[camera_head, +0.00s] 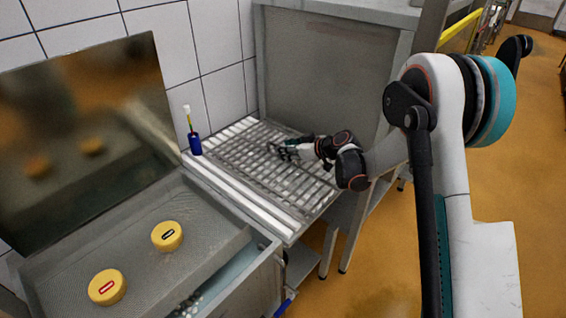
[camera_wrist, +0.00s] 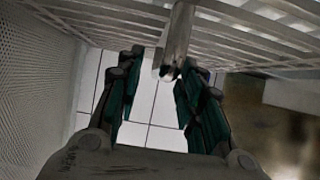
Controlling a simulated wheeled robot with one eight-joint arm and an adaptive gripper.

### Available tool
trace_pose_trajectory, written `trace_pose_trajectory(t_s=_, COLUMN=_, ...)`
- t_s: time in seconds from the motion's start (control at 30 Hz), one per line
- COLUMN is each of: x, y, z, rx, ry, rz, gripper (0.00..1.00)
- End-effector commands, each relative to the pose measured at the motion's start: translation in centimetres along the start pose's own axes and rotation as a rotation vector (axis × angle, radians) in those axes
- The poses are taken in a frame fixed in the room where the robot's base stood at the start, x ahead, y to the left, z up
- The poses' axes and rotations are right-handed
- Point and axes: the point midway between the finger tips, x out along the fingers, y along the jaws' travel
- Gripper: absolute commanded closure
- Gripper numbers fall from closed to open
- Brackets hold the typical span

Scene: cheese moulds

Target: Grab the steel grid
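The steel grid (camera_head: 292,192) lies flat on the metal table beside the tiled wall in the head view. In the wrist view its slats (camera_wrist: 250,38) run across the top. My gripper (camera_head: 279,150) is low over the middle of the grid, reaching in from the right. In the wrist view my gripper (camera_wrist: 160,88) has its two dark green fingers spread apart. I cannot tell whether any finger touches the grid.
A blue cup (camera_head: 195,144) with a brush stands at the grid's left corner. A tall steel panel (camera_head: 325,65) rises behind the grid. Two yellow cheeses (camera_head: 167,236) (camera_head: 107,287) sit in the steel basin (camera_head: 200,205) at the front left. Orange floor is open on the right.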

Motion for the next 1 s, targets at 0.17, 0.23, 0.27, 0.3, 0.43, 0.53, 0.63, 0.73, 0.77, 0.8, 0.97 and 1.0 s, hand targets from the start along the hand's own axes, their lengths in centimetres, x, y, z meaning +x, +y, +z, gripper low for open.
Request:
trace_pose_trajectory(t_s=0.17, x=2.4, y=0.0, z=0.2, rx=-0.002, ry=0.0, rz=-0.001, gripper=0.65)
trace_pose_trajectory(t_s=0.23, x=2.6, y=0.0, z=0.1, rx=-0.001, ry=0.0, rz=0.0, gripper=0.65)
trace_pose_trajectory(t_s=0.27, x=2.5, y=0.0, z=0.1, rx=-0.001, ry=0.0, rz=0.0, gripper=0.65)
trace_pose_trajectory(t_s=0.3, x=2.5, y=0.0, z=0.1, rx=-0.001, ry=0.0, rz=0.0, gripper=0.65)
trace_pose_trajectory(t_s=0.43, x=2.5, y=0.0, z=0.0, rx=-0.001, ry=0.0, rz=0.0, gripper=0.74)
trace_pose_trajectory(t_s=0.53, x=2.5, y=0.0, z=0.1, rx=-0.001, ry=0.0, rz=0.0, gripper=0.97)
trace_pose_trajectory(t_s=0.63, x=2.5, y=0.0, z=0.1, rx=-0.001, ry=0.0, rz=0.0, gripper=1.0)
trace_pose_trajectory(t_s=0.73, x=2.4, y=0.0, z=0.1, rx=-0.001, ry=0.0, rz=0.0, gripper=1.0)
trace_pose_trajectory(t_s=0.77, x=2.4, y=0.0, z=0.1, rx=-0.001, ry=0.0, rz=0.0, gripper=1.0)
trace_pose_trajectory(t_s=0.8, x=2.4, y=0.1, z=-0.1, rx=0.001, ry=0.001, rz=0.0, gripper=1.0)
trace_pose_trajectory(t_s=0.97, x=2.4, y=0.1, z=-0.1, rx=0.001, ry=0.001, rz=0.0, gripper=1.0)
trace_pose_trajectory(t_s=1.0, x=2.4, y=0.1, z=-0.1, rx=0.001, ry=0.001, rz=0.0, gripper=1.0)
